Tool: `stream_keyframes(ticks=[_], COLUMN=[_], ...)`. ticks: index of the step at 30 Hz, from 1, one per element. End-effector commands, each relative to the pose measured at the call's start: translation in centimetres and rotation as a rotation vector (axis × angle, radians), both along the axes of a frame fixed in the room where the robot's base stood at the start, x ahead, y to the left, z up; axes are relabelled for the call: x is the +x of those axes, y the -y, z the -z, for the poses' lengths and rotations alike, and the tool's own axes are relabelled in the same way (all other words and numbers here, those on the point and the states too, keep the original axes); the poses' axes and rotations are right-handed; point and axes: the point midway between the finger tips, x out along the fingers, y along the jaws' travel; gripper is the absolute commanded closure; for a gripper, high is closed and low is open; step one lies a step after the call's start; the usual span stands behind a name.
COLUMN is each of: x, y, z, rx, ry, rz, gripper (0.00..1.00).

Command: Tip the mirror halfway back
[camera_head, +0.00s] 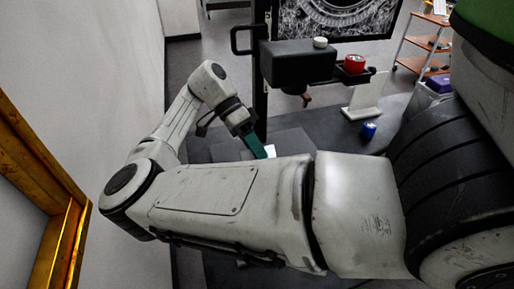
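I cannot tell for sure which thing is the mirror. A gilt frame (36,150) around a plain grey surface stands at the left edge, cut off by the picture. A small pale upright panel (366,93) on a flat foot stands right of centre. My gripper (262,152) is at the end of my bent arm, pointing down and right, with a teal piece at its end. It is apart from the panel in the picture. My forearm hides what lies below it, and I cannot make out its fingers.
A black stand carries a dark box (297,63) with a white roll (320,42) on top and a red roll (354,64) beside it. A blue can (369,130) is near the panel. A monitor (335,15) and an orange-shelved cart (425,45) are behind.

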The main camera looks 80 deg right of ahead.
Motion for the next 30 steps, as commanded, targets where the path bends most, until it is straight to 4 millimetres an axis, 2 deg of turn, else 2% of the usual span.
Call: stream_keyframes(ticks=[3, 4, 10, 20, 30], x=[0.0, 0.0, 0.0, 0.4, 4.0], y=[0.0, 0.0, 0.0, 0.2, 2.2], z=[0.0, 0.0, 0.0, -0.3, -3.9], rx=[-0.001, -0.001, -0.001, 0.000, 0.000], ry=[0.001, 0.001, 0.001, 0.003, 0.006], rz=[0.000, 0.000, 0.000, -0.001, -0.001], gripper=[1.00, 0.85, 0.66, 0.66, 0.66])
